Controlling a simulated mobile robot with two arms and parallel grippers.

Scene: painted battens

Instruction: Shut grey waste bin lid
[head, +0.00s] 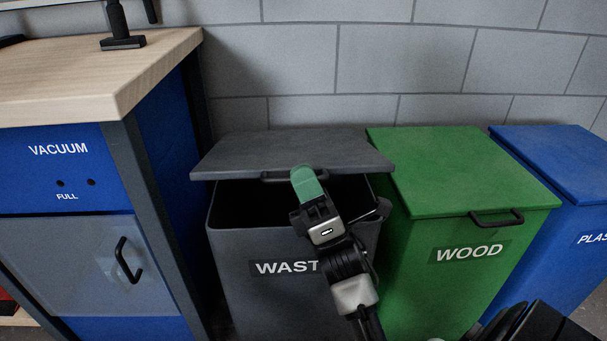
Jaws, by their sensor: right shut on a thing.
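The grey waste bin (255,300) stands between the blue workbench and the green bin, with a white label partly hidden by my right arm. Its grey lid (290,151) is partly raised, and a dark gap shows between the lid's front edge and the bin's rim. A dark handle (275,178) runs along the lid's front edge. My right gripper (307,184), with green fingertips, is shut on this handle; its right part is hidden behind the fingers. My left gripper is not in view.
The green wood bin (450,170) and the blue plastic bin (560,160) stand to the right, lids shut. A blue workbench (60,255) with a wooden top (90,75) is close on the left. A grey block wall (400,60) is behind the bins.

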